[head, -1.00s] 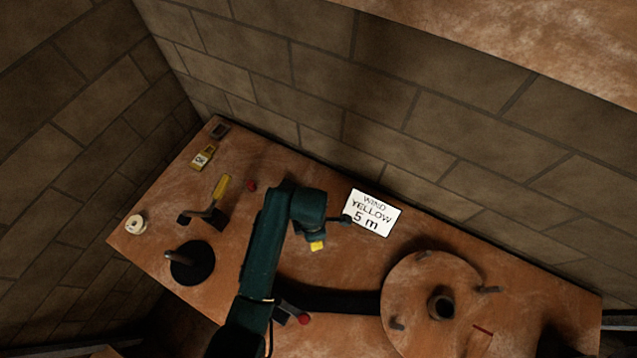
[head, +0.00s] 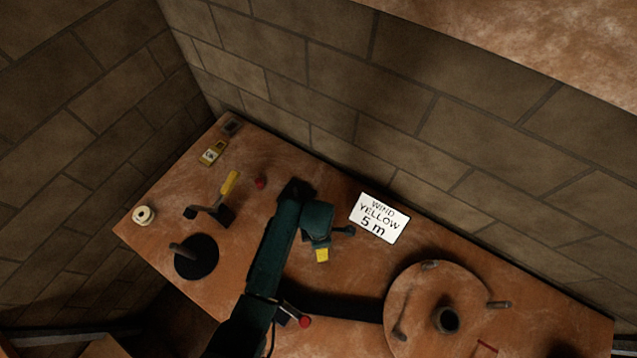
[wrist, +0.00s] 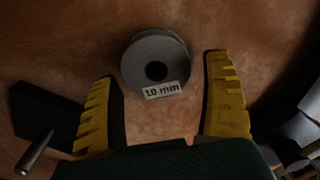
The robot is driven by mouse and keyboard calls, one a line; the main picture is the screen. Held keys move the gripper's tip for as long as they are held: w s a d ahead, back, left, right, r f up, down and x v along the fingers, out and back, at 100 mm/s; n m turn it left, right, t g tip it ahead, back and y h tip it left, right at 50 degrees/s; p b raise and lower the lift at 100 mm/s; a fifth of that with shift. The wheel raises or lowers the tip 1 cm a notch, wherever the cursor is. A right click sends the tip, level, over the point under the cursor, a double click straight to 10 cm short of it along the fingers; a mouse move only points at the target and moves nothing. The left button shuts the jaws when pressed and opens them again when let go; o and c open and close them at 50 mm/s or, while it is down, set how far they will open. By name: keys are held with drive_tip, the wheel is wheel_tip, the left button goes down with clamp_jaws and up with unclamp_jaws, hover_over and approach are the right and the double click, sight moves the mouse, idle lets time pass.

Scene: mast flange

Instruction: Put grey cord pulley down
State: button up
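The grey cord pulley (wrist: 157,60) shows in the wrist view, a round grey disc with a dark centre hole and a "10 mm" label. It appears to rest on the brown bench top. My gripper (wrist: 162,68) is open, with a yellow ribbed finger on each side of the pulley. Gaps show between the pulley and both fingers. In the head view only a yellow part of my gripper (head: 321,256) shows, below the arm's end. The pulley is hidden there.
A sign (head: 379,218) reads "WIND YELLOW 5 m". A large pegged disc (head: 420,285) is at right. At left are a black disc with a peg (head: 197,260), a yellow-handled crank (head: 229,183) and a cream spool (head: 144,215). A red-knobbed lever (head: 305,321) stands near my arm.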

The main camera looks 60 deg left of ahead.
wheel_tip(320, 180, up, 12)
drive_tip(key=p, duration=0.1)
drive_tip(key=shift+r+p, duration=0.2)
drive_tip(key=shift+p, duration=0.15)
